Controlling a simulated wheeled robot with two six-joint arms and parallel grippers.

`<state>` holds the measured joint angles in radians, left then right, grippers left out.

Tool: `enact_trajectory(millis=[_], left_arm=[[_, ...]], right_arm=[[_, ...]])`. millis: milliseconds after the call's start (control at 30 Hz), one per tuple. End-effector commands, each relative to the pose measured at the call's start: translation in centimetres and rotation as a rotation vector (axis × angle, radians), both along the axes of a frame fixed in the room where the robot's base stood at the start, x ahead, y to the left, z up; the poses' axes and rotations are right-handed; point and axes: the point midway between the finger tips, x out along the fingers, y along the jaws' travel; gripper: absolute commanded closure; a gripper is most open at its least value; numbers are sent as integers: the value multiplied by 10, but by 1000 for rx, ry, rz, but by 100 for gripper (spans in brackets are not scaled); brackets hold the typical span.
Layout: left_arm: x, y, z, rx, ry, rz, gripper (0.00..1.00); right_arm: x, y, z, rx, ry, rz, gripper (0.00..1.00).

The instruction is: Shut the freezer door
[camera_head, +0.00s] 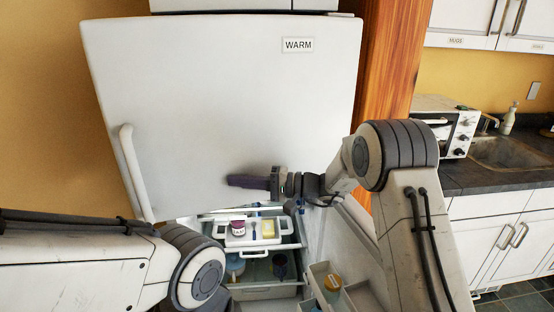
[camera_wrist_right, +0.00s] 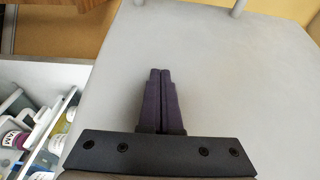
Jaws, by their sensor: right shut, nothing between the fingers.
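A large white door with a WARM label (camera_head: 210,100) fills the upper middle of the head view. Its upright handle (camera_head: 131,165) is at its left. I cannot tell whether this door sits fully flush. Below it is an open compartment (camera_head: 265,292). A white panel with bins (camera_head: 340,292) stands swung out at its right. Which one is the freezer, I cannot read. My right gripper (camera_head: 230,181) is shut and empty, in front of the WARM door's lower part. In the right wrist view its fingers (camera_wrist_right: 159,73) point across a pale panel (camera_wrist_right: 225,75); contact is unclear.
A white tray (camera_head: 231,241) in the compartment holds a purple-and-white jar (camera_head: 238,228) and a yellow item (camera_head: 268,230). An orange wooden panel (camera_head: 392,65) stands right of the appliance. Beyond it are a counter, a toaster oven (camera_head: 445,122) and a sink (camera_head: 505,150).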

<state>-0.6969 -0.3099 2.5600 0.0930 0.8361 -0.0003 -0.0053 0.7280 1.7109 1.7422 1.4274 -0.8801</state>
Motion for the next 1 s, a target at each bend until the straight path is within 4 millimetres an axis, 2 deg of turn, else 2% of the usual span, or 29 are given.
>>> enact_trajectory(millis=[233, 600, 1000], left_arm=[[0, 0, -1, 0, 0, 0, 100], [0, 0, -15, 0, 0, 0, 100], [0, 0, -17, 0, 0, 0, 100]], right_arm=[[1, 1, -1, 0, -1, 0, 100], [29, 10, -1, 0, -1, 0, 100], [34, 11, -1, -1, -2, 0, 100]])
